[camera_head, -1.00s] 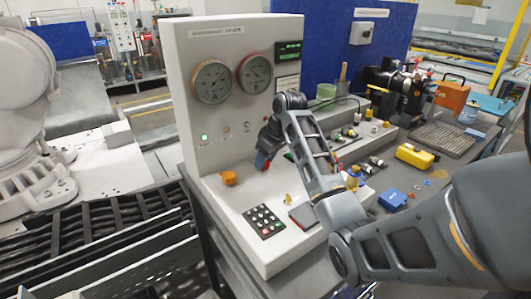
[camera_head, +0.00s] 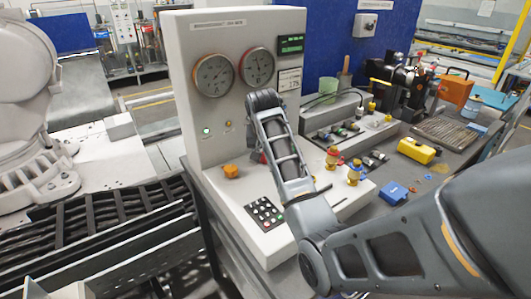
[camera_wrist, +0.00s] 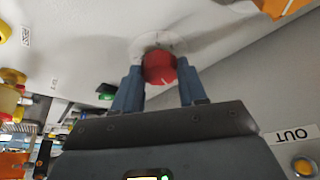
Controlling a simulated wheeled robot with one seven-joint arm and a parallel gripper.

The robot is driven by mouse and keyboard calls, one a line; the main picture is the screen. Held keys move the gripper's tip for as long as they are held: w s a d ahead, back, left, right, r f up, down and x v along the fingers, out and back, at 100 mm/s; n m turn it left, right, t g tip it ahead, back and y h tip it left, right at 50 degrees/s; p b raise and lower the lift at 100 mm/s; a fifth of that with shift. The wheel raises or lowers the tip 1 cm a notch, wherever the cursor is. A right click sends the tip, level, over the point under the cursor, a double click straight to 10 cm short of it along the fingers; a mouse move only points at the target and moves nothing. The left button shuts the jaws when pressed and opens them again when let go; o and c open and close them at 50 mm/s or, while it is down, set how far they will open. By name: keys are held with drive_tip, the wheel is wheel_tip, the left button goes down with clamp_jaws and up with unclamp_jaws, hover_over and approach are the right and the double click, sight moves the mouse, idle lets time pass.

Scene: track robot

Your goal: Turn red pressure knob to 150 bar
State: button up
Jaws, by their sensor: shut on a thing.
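The red knob (camera_wrist: 159,68) sits on a round pale dial plate on the panel in the wrist view. My gripper (camera_wrist: 158,76) has its two blue fingers on either side of the knob and is shut on it. In the head view my arm covers most of the knob and gripper; only a small bit of red shows beside the arm. Two round gauges, a left one (camera_head: 214,75) and a right one (camera_head: 257,66), are on the upright panel. A green-lit display (camera_head: 291,45) is to their right; its digits are too small to read surely.
An orange knob (camera_head: 231,171) and a black keypad (camera_head: 264,213) are on the console left of and below my arm. Brass valves (camera_head: 354,172) stand close to its right. A yellow case (camera_head: 417,151) and a blue block (camera_head: 393,193) lie farther right.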

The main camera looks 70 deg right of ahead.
drive_tip(key=m+g, duration=0.1)
drive_tip(key=m, duration=0.1)
drive_tip(key=m+g, duration=0.1)
drive_tip(key=m, duration=0.2)
drive_tip(key=shift+w+m, duration=0.2)
drive_tip(key=shift+m, duration=0.1)
drive_tip(key=shift+r, duration=0.1)
idle(0.4)
drive_tip(key=o, duration=1.1)
drive_tip(key=shift+c, duration=0.2)
drive_tip(key=b+v, duration=0.1)
drive_tip(key=v, duration=0.6)
drive_tip(key=shift+a+r, duration=0.25)
drive_tip(key=shift+r, duration=0.05)
drive_tip(key=shift+w, duration=0.1)
